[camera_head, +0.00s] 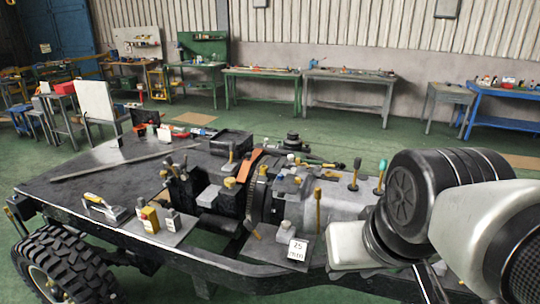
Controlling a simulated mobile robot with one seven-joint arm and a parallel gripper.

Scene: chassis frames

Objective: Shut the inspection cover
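I cannot make out for certain which part is the inspection cover. The vehicle chassis (110,178) fills the middle of the head view, with a dark flat deck and a cluster of mechanical parts. My arm's white and black links fill the right side and hide the chassis's right end. My gripper cannot be seen.
Bottles and a yellow box (150,219) stand on a small plate (170,232) at the near side. A trowel-like tool (103,207) and a long bar (110,166) lie on the deck. A "25" card (297,250) stands near the front.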

